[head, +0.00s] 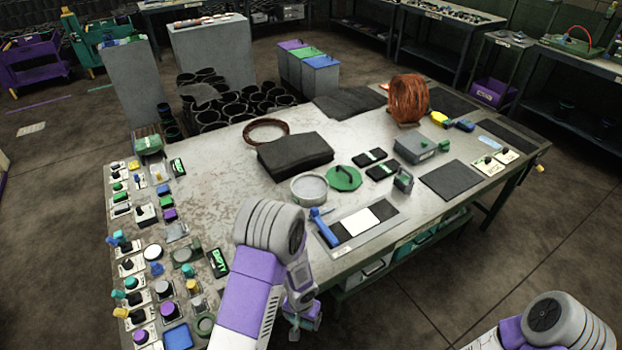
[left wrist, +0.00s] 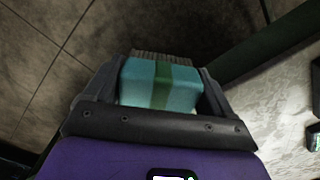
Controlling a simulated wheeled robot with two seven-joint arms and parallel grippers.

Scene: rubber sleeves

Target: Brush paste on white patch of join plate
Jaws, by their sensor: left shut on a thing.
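My left gripper (head: 295,333) hangs off the table's front edge, over the floor. In the left wrist view its jaws (left wrist: 160,92) are shut on the teal block of a brush (left wrist: 160,83), with brownish bristles beyond it. The brush is hardly visible in the head view. The join plate (head: 388,208) is dark and lies flat near the front edge, with a white patch (head: 360,221) in its middle. A round tin (head: 309,188) with pale grey contents stands open behind it; a green lid (head: 343,179) lies beside the tin. My right gripper is out of view.
A blue-handled tool (head: 323,227) lies at the plate's left end. Switches and knobs crowd the table's left side. A black folded sheet (head: 295,155), a copper coil (head: 408,99) and a grey box (head: 415,149) stand farther back. Bare tabletop shows left of the tin.

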